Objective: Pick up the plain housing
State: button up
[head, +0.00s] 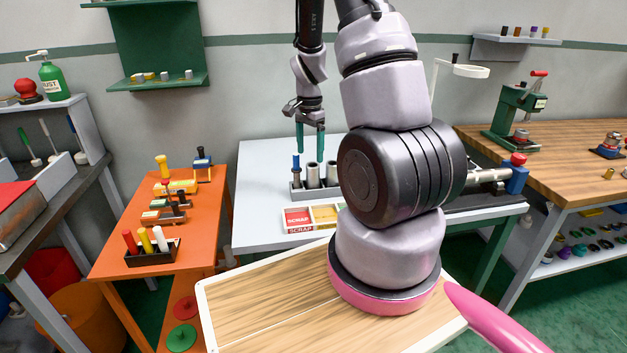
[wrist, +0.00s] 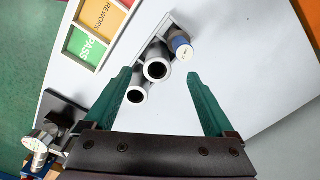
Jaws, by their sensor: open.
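A grey rack (head: 317,193) on the light table holds three upright cylindrical pieces. Two are plain grey hollow tubes: the middle one (head: 313,172) and the right one (head: 332,170). The left piece (head: 296,166) has a blue part and a pale label; it also shows in the wrist view (wrist: 181,44). The wrist view shows the middle tube (wrist: 157,66) between my finger lines and the other tube (wrist: 137,93) near the left finger. My gripper (head: 311,153) is open and empty, pointing down over the rack. I cannot tell whether its fingertips are level with the tube tops.
A sorting tray (head: 297,219) marked SCRAP sits in front of the rack; PASS and REWORK labels show in the wrist view. A vise (head: 500,176) with blue and red parts is at the table's right. The table is clear left of the rack.

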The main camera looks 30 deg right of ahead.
aim_at(313, 179)
jog(key=f, duration=0.4)
jog(key=d+f, duration=0.1)
jog(key=f, duration=0.1)
jog(key=shift+f, duration=0.35)
jog(key=shift+a, duration=0.1)
grip_shut()
